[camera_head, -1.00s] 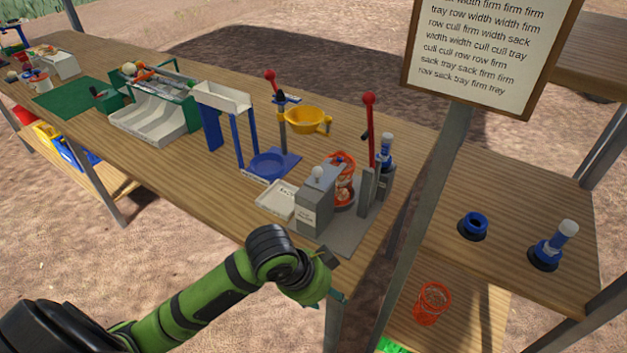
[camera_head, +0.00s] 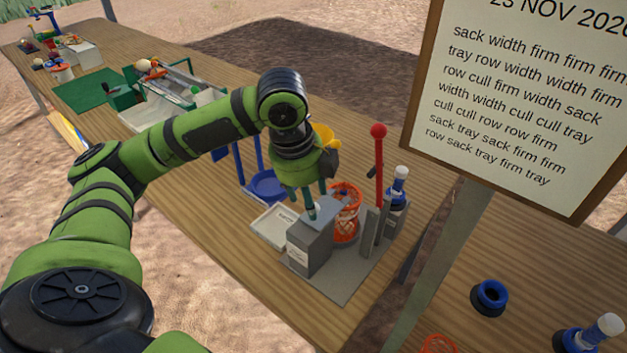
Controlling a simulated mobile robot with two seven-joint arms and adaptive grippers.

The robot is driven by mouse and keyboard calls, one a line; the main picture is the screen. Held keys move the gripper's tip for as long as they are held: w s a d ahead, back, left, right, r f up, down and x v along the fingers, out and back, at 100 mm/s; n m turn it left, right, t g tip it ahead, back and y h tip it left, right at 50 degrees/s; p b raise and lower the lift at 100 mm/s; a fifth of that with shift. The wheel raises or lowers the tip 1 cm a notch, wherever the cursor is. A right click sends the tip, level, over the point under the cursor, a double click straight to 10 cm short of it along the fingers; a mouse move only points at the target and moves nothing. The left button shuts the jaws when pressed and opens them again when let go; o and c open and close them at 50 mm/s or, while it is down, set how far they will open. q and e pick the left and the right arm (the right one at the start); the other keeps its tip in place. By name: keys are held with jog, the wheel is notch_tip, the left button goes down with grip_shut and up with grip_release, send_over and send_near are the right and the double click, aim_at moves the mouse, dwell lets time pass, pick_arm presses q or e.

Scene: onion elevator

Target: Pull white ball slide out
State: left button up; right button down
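The grey box (camera_head: 311,248) with a pale label on its front stands on a grey base plate near the table's front edge. The white ball knob on its top is mostly hidden by my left gripper (camera_head: 315,205). That gripper points down from above, with its fingertips at the top of the box, at or around the knob. I cannot tell whether the fingers are closed on the ball. My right gripper is not in view.
An orange mesh basket (camera_head: 346,212) stands right behind the box. A red-knobbed lever (camera_head: 377,170) and a blue-and-white cylinder (camera_head: 398,188) are to its right. A white tray (camera_head: 274,226) lies to its left. A sign (camera_head: 520,110) on a post stands at the right.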

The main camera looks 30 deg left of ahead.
aim_at(300, 236)
pick_arm(q)
jog(key=f, duration=0.3)
jog(key=shift+w+d, duration=0.1)
jog(key=shift+w, duration=0.25)
jog(key=shift+w+f, duration=0.3)
jog(key=shift+f, duration=0.65)
grip_shut()
jog(key=shift+s+r+p, duration=0.1)
jog(key=shift+s+p, duration=0.5)
jog(key=shift+s, duration=0.75)
jog(key=shift+s+a+p, duration=0.2)
jog(key=shift+s+p, duration=0.1)
jog(key=shift+s, duration=0.85)
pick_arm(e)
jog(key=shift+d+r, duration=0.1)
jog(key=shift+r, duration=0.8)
pick_arm(q)
grip_release()
jog(key=shift+s, duration=0.1)
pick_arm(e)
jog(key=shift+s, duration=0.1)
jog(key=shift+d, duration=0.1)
